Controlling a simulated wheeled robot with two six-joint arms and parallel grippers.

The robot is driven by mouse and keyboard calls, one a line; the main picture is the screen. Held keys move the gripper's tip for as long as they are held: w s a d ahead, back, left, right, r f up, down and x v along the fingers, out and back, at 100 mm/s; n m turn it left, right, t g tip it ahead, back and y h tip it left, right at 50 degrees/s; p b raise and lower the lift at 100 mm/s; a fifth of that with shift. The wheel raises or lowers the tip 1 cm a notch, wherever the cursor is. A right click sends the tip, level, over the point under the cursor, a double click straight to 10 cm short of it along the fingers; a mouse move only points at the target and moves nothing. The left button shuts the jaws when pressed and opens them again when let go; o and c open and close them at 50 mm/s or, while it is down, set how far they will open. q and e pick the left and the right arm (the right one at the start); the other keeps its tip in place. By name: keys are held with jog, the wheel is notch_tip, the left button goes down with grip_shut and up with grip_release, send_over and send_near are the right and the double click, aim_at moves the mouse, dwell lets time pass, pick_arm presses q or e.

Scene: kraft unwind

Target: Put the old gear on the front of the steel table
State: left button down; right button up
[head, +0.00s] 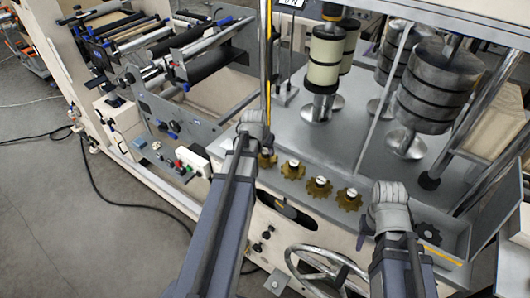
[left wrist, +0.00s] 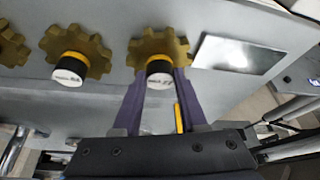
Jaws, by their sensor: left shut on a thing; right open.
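Several brass toothed gears, one of them a gear (head: 318,186) near the middle, sit in a row along the front of the steel table (head: 330,150). Each has a pale-faced hub. My left gripper (left wrist: 160,82) is shut on the hub of the leftmost brass gear (head: 267,160), which also shows in the left wrist view (left wrist: 158,44). That gear still looks in line with the row. My right gripper (head: 388,193) is open above the table's front right; its fingertips are mostly hidden. A dark gear (head: 428,231) lies right of it. No marking clearly shows which gear is old.
Large dark rollers (head: 437,85) and a cream roller (head: 325,60) stand behind the gears. A handwheel (head: 325,270) is below the front edge. A flat shiny plate (left wrist: 240,54) lies beside the held gear.

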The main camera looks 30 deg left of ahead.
pick_arm(q)
jog(key=shift+f, duration=0.1)
jog(key=shift+c, duration=2.2)
grip_release()
jog(key=p+v, duration=1.1)
jog(key=v, duration=0.1)
jog(key=s+d+m+g, duration=0.2)
jog(key=s+d, duration=0.3)
jog(key=d, duration=0.9)
jog(key=s+d+f+m+g, duration=0.1)
jog(key=s+d, duration=0.5)
jog(key=d, duration=0.9)
jog(key=m+g, duration=0.1)
jog(key=m, duration=0.1)
jog(key=shift+s+d+m+g, duration=0.25)
jog(key=shift+m+g, duration=0.15)
jog(key=shift+f, duration=0.1)
